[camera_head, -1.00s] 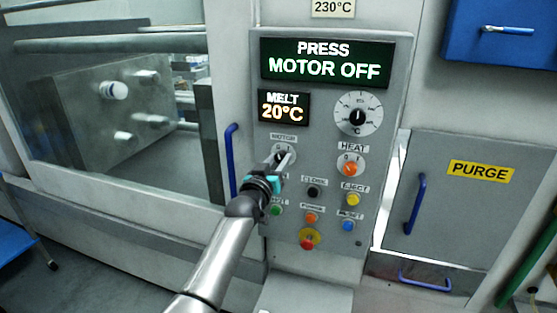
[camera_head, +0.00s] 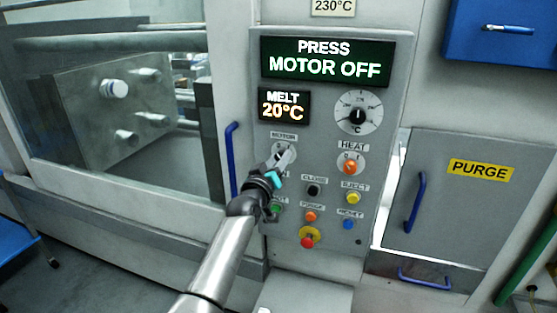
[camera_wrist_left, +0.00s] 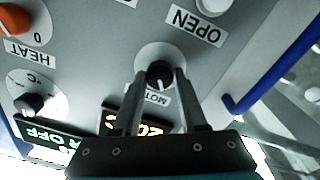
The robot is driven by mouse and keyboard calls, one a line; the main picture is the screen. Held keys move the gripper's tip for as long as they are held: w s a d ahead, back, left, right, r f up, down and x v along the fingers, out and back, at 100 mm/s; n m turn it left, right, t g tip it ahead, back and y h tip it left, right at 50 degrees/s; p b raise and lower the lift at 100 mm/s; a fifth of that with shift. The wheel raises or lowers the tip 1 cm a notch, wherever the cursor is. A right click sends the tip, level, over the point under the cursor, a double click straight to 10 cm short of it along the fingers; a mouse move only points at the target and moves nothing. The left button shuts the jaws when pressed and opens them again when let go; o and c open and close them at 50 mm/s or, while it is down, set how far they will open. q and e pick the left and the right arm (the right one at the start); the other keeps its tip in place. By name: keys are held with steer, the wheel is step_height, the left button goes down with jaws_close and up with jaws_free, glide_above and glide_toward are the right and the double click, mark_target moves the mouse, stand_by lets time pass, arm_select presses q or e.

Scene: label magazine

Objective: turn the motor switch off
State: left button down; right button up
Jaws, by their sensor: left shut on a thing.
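The motor switch is a dark knob on a white round dial, under the MOTOR label (camera_head: 283,136) on the grey control panel. In the head view my left gripper (camera_head: 285,158) covers most of the dial. In the left wrist view the dark knob of the motor switch (camera_wrist_left: 160,74) sits between the two fingertips, and my left gripper (camera_wrist_left: 159,85) is shut on it. The knob's pointer direction is hidden by the fingers. The display (camera_head: 326,62) reads PRESS MOTOR OFF. My right gripper is not in view.
An orange HEAT knob (camera_head: 350,166) is right of the motor switch, below a round temperature dial (camera_head: 358,112). Several buttons, including a black one (camera_head: 314,191) and a red-and-yellow one (camera_head: 308,238), lie below. A blue handle (camera_head: 232,160) stands close left of my gripper.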

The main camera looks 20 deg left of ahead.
arm_select(q)
steer(key=shift+c, duration=2.2)
jaws_free()
steer(key=s, duration=1.5)
steer(key=shift+a+f, duration=0.3)
steer(key=shift+a, duration=0.05)
steer(key=shift+s, duration=0.1)
